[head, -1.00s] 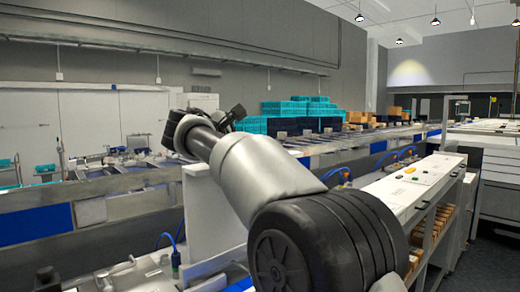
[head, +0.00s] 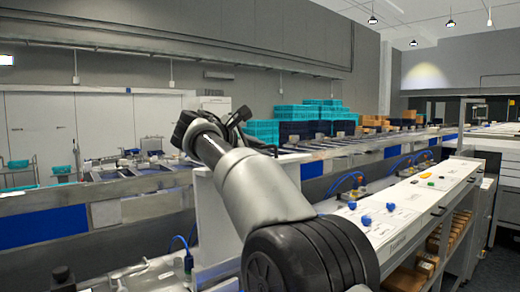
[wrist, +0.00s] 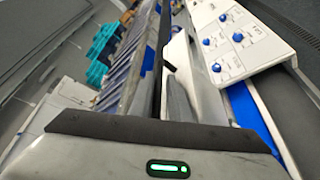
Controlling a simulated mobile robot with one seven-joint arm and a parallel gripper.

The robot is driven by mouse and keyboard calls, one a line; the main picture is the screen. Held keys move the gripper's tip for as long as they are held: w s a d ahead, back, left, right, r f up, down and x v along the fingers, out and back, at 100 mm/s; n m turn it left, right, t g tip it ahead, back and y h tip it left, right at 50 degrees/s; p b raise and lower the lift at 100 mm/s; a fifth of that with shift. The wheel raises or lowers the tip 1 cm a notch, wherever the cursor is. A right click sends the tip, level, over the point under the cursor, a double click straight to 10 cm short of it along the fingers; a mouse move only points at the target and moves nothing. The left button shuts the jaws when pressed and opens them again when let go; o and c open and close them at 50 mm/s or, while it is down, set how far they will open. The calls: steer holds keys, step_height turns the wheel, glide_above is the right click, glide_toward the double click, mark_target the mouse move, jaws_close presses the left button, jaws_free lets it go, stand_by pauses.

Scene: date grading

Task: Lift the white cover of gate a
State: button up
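I cannot pick out the white cover of gate a with certainty. A plain white upright panel (head: 210,222) stands just behind my arm in the head view, partly hidden by it; I cannot tell whether it belongs to a gate. My gripper (head: 240,120) is at the far end of my raised arm in the head view, small, dark and partly hidden by the wrist. The wrist view shows a grey housing with a green light along the bottom. The finger opening is not clear, and I see nothing held.
A white control panel (head: 400,208) with blue and yellow knobs runs along the right; it also shows in the wrist view (wrist: 237,45). A long metal conveyor line (head: 120,185) crosses behind my arm. Teal crates (head: 310,112) are stacked beyond. Dark floor (head: 496,262) lies at the lower right.

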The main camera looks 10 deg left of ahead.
steer(key=shift+r, duration=0.1)
steer(key=b+v, duration=0.1)
steer(key=v, duration=1.6)
steer(key=shift+s+b, duration=0.25)
steer(key=shift+b, duration=0.15)
steer(key=shift+c, duration=0.3)
